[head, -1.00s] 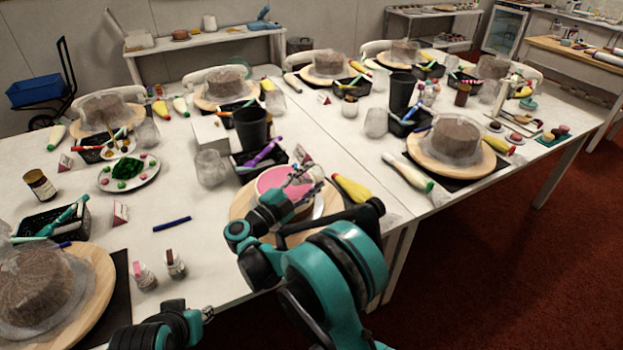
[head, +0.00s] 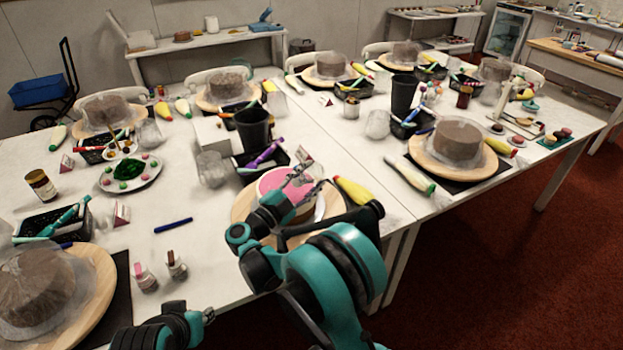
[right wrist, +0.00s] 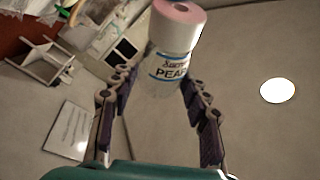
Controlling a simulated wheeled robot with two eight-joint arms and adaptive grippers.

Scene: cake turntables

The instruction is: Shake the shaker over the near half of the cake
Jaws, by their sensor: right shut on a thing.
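The cake (head: 270,181) has a pink top and stands on a round wooden board (head: 242,212) at the table's front middle. My right gripper (head: 302,182) is over the right part of the cake in the head view. In the right wrist view it is shut on the shaker (right wrist: 174,60), a clear jar with a white collar, pink end and a label reading "PEA". The shaker is hard to make out in the head view. My left gripper (head: 208,315) is low at the table's front edge, mostly hidden by its own arm; its fingers are unclear.
Two small jars (head: 146,278) (head: 177,265) stand left of the board. A black cup (head: 252,128) and a black basket (head: 262,163) are behind the cake. A yellow piping bag (head: 354,190) lies to its right. A blue pen (head: 173,225) lies on clear table.

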